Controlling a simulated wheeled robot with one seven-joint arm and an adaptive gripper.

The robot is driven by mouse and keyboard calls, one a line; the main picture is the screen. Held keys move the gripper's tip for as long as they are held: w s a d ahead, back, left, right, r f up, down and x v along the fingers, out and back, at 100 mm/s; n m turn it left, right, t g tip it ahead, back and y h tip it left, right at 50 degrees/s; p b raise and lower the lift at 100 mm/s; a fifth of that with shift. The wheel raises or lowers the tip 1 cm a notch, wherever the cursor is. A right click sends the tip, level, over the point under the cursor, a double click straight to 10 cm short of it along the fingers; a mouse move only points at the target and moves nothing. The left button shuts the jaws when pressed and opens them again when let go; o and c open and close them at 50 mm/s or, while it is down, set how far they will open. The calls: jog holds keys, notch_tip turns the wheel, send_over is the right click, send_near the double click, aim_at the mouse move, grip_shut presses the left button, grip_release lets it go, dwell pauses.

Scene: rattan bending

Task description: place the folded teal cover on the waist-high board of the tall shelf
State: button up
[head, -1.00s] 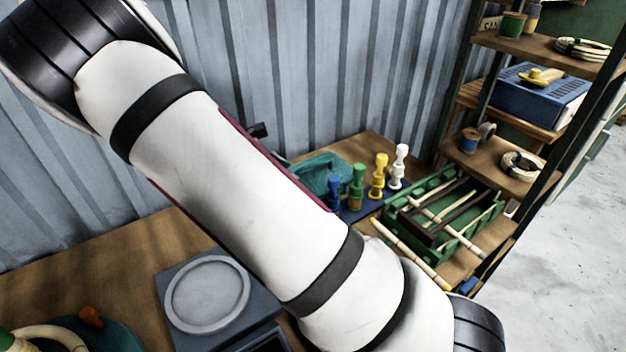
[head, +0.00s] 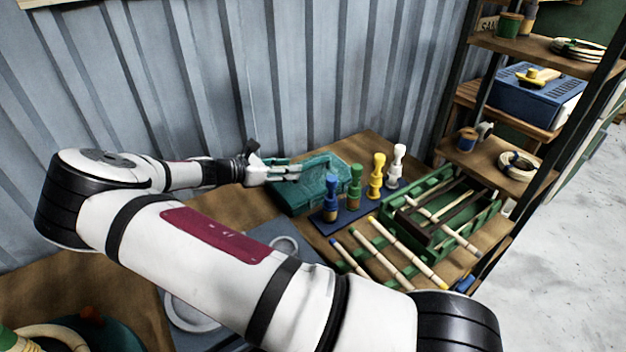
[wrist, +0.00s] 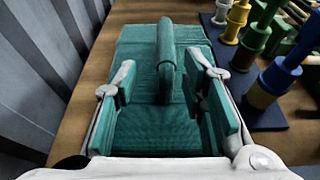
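The folded teal cover (head: 322,182) lies on the wooden table near the corrugated wall. In the wrist view the teal cover (wrist: 150,134) is flat, with a raised rounded ridge along its middle. My gripper (head: 283,172) is at the cover's left side in the head view. In the wrist view my gripper (wrist: 161,82) is open, with one finger on each side of the ridge and gaps showing between. Whether the fingers touch the cover below is unclear. The tall shelf (head: 545,50) stands at the right, with several wooden boards; one lower board (head: 490,160) holds spools and a coil.
Blue, green, yellow and white pegs stand on a blue base (head: 352,215) right beside the cover. A green rack (head: 425,190) with sticks is further right. Loose sticks (head: 385,250) lie in front. A blue box (head: 540,100) occupies part of the shelf.

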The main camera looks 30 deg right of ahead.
aim_at(309, 165)
jog(key=shift+x, duration=1.1)
jog(key=d, duration=0.2)
jog(key=d+p, duration=0.1)
jog(key=d, duration=0.1)
jog(key=shift+s+d+f, duration=0.1)
jog(key=shift+s+f, duration=0.25)
jog(key=shift+s, duration=0.05)
jog(key=shift+w+d+f, duration=0.1)
jog(key=shift+d+f, duration=0.1)
jog(key=shift+d, duration=0.2)
grip_shut()
